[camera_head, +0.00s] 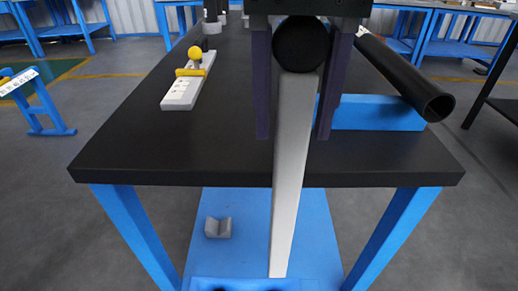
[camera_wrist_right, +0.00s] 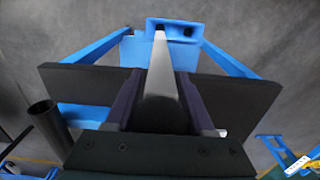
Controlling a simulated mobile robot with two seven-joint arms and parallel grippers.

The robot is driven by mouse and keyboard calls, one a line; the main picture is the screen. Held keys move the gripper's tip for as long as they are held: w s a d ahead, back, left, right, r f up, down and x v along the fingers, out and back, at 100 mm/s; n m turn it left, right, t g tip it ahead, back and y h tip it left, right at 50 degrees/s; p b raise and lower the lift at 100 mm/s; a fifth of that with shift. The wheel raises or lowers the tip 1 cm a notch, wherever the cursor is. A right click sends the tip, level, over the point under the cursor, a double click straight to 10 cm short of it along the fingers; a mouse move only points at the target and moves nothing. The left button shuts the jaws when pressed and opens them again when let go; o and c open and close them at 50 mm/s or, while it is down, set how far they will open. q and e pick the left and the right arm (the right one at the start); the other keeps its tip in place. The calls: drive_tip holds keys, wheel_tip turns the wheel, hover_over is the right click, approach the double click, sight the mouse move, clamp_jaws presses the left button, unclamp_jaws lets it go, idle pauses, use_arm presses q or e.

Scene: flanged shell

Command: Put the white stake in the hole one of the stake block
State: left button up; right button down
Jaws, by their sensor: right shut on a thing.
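The white stake (camera_head: 290,170) is a long tapered bar with a round black top (camera_head: 301,44). My right gripper (camera_head: 292,137) is shut on its upper part, with dark fingers on both sides. The stake points down past the table's front edge, tilted slightly in the head view. The wrist view also shows the stake (camera_wrist_right: 160,85) between the fingers of the right gripper (camera_wrist_right: 160,75). The blue stake block (camera_head: 245,284) is cut off at the bottom; the wrist view shows the block (camera_wrist_right: 173,37) with two dark holes. The stake's tip appears near the left one; whether it is inside cannot be told.
The black table (camera_head: 130,150) has blue legs and a blue lower shelf (camera_head: 250,235) bearing a small grey notched block (camera_head: 218,228). On the tabletop are a white bar with a yellow knob (camera_head: 182,93), a blue block (camera_head: 375,113) and a black tube (camera_head: 405,80) at right.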

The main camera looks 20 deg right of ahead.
sight(288, 166)
wheel_tip(288, 166, down, 14)
drive_tip(key=b, duration=0.4)
drive_tip(key=shift+s+f, duration=0.1)
drive_tip(key=shift+f, duration=0.15)
wheel_tip(288, 166, down, 4)
drive_tip(key=shift+f+b, duration=0.15)
drive_tip(key=shift+b, duration=0.85)
drive_tip(key=shift+c, duration=1.3)
unclamp_jaws()
drive_tip(key=shift+f, duration=0.1)
wheel_tip(288, 166, up, 12)
drive_tip(key=p, duration=0.4)
drive_tip(key=shift+p, duration=0.35)
